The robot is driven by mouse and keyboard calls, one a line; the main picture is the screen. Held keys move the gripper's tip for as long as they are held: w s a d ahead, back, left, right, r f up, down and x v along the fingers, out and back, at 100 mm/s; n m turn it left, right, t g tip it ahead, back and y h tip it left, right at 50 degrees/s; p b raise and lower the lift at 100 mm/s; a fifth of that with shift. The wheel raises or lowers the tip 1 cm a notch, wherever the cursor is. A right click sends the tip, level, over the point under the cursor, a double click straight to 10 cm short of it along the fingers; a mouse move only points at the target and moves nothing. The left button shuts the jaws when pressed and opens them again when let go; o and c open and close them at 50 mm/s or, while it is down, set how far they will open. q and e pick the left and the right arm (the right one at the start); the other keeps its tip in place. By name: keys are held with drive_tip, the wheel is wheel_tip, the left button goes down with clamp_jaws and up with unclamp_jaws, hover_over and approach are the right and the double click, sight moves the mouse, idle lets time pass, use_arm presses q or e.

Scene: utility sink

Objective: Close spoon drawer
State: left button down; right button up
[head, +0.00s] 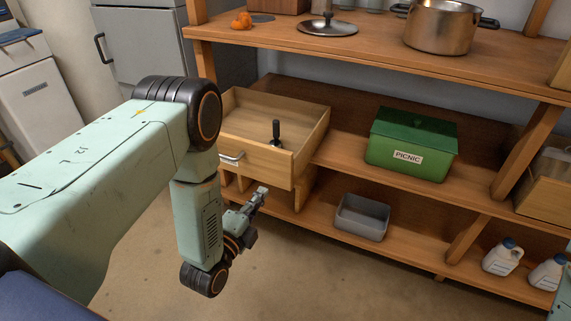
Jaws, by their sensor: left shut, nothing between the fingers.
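The spoon drawer (265,165) is a light wooden drawer in the shelf unit, pulled open toward me. Its front has a metal handle (231,157) at the left, partly beside my left arm. A dark-handled utensil (276,131) shows inside the drawer near its front. My left gripper (262,191) is shut and empty, just in front of and below the drawer front. I cannot tell whether it touches the drawer. My right gripper is not in view.
A green box marked PICNIC (411,145) stands on the middle shelf. A grey bin (362,217) and white jugs (502,257) sit on the lower shelf. A pot (441,27) and a lid (327,25) are on top. The floor (300,275) in front is clear.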

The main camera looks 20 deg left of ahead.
use_arm(q)
drive_tip(key=b, duration=0.5)
approach(289, 156)
drive_tip(key=w, duration=0.6)
drive_tip(key=shift+d+f, duration=0.25)
drive_tip(key=shift+w+r, duration=0.2)
drive_tip(key=shift+w, duration=0.2)
drive_tip(key=shift+w, duration=0.1)
